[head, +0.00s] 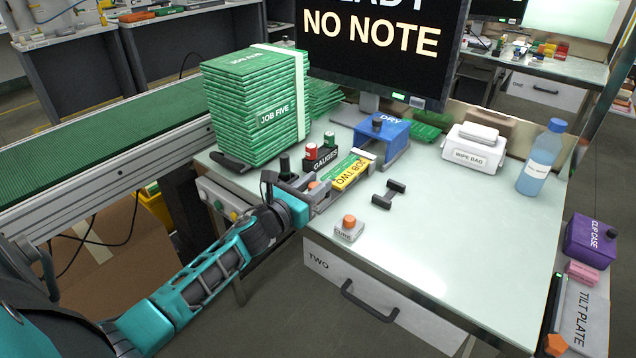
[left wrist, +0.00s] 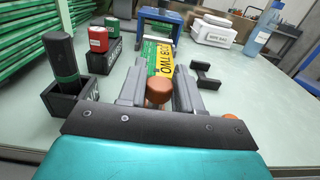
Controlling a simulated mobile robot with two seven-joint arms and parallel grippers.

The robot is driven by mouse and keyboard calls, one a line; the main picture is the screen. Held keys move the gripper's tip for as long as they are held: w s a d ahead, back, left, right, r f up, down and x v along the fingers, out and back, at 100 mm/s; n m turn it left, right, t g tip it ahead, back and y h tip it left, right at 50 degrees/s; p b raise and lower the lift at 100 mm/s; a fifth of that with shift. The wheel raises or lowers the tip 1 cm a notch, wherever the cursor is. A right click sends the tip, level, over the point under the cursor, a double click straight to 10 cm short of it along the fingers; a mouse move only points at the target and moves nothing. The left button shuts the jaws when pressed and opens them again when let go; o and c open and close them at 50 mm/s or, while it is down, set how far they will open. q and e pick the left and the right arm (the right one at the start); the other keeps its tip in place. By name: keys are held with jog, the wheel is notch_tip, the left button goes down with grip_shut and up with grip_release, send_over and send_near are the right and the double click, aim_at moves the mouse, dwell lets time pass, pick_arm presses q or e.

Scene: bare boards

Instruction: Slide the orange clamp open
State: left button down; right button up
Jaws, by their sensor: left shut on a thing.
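The orange clamp shows as a rounded orange knob (left wrist: 159,90) in the left wrist view, at the near end of the yellow and green JOB TWO board (left wrist: 160,57). A bit of the knob (head: 314,185) also shows in the head view. My left gripper (head: 321,188) reaches in over the bench, its fingers on both sides of the knob and shut on it. The JOB TWO board (head: 352,171) lies just beyond, between grey rails. The clamp's lower part is hidden by the fingers. My right gripper is not in view.
A GAUGES block (head: 321,160) stands left of the board and a blue DRY box (head: 383,137) behind it. A CURE button box (head: 348,231) and a dark dumbbell-shaped piece (head: 388,195) are to the right. A tall green stack (head: 250,105) stands left.

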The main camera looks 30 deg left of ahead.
pick_arm(q)
jog(key=shift+s+f, duration=0.1)
jog(key=shift+s, duration=0.2)
jog(key=c, duration=1.2)
grip_release()
jog(key=o, duration=0.4)
jog(key=shift+c, duration=0.2)
jog(key=shift+s, duration=0.15)
jog(key=s+a, duration=0.1)
jog(key=s, duration=1.1)
jog(key=shift+s+b, duration=0.35)
jog(key=shift+b, duration=0.1)
